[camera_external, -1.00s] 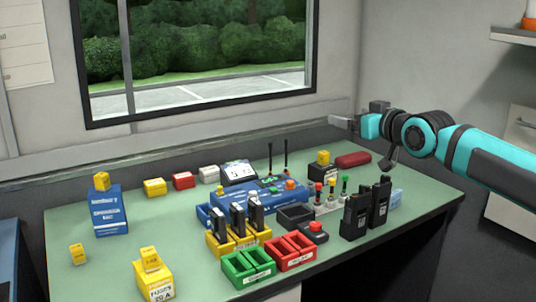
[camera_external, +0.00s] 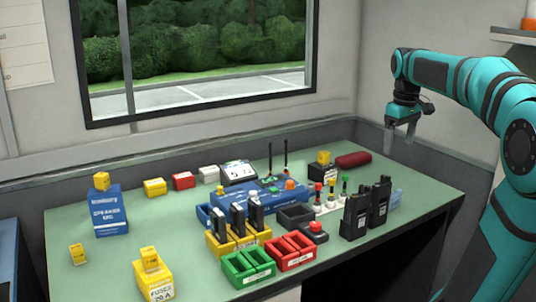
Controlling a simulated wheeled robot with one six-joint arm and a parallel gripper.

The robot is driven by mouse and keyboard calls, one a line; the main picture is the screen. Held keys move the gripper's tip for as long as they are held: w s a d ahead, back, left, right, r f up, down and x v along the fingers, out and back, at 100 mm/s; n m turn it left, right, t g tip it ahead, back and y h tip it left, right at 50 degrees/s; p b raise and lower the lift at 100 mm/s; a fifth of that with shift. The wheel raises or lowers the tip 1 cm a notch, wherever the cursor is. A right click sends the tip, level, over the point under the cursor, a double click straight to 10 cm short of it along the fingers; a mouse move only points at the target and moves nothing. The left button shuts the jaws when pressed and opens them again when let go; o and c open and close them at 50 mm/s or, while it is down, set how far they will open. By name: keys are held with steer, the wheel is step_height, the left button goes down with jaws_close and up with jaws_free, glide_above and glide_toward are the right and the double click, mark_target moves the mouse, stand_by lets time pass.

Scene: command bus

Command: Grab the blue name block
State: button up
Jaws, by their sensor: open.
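A small light-blue block (camera_external: 397,197) lies at the right end of the green table, partly hidden behind the black radios; it looks like the blue name block, though its lettering is too small to read. A larger blue box (camera_external: 108,214) with white lettering stands at the left, with a small yellow block on top. My gripper (camera_external: 401,140) is open and empty, pointing down. It is in the air over the table's back right, above the light-blue block and apart from it.
Two black radios (camera_external: 367,210) stand upright just left of the light-blue block. A dark red case (camera_external: 352,160) lies at the back. Yellow, green and red trays and a blue console (camera_external: 245,203) fill the middle.

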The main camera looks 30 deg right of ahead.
mark_target(397, 193)
steer(key=shift+g, duration=0.3)
steer(key=f, duration=0.8)
steer(key=d+f, duration=0.1)
steer(key=f, duration=0.3)
steer(key=shift+s+f, duration=0.2)
steer(key=shift+s, duration=0.05)
steer(key=shift+w+f, duration=0.2)
steer(key=shift+f, duration=2.3)
steer(key=c, duration=1.1)
steer(key=shift+o, duration=0.2)
steer(key=shift+r, duration=0.15)
